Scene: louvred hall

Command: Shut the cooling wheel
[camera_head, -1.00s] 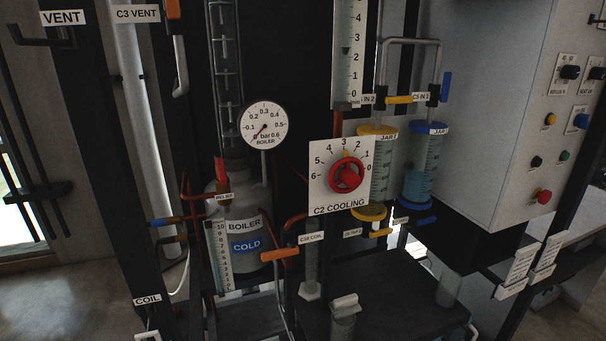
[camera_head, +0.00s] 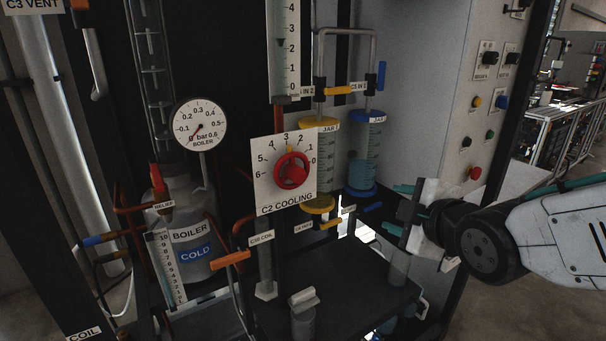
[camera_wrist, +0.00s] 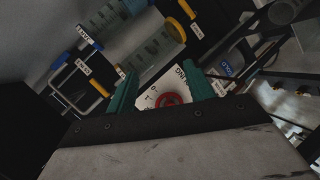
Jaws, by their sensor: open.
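The red cooling wheel (camera_head: 293,171) sits on a white dial plate (camera_head: 265,184) marked "C2 COOLING", numbered 0 at right to 6 at left. A yellow mark at the wheel's top points near 3. My gripper (camera_head: 398,209) is open and empty, with teal fingers, to the right of the wheel and apart from it. In the wrist view the wheel (camera_wrist: 170,99) shows between and beyond the open fingers of my gripper (camera_wrist: 160,74), its lower part cut off by the gripper body.
Yellow-capped jar (camera_head: 322,165) and blue-capped jar (camera_head: 364,155) stand right of the dial, near my gripper. The boiler (camera_head: 185,215) with its gauge (camera_head: 199,124) and an orange-handled valve (camera_head: 231,259) are left. A dark bench (camera_head: 350,280) lies below. A grey control cabinet (camera_head: 425,90) stands at right.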

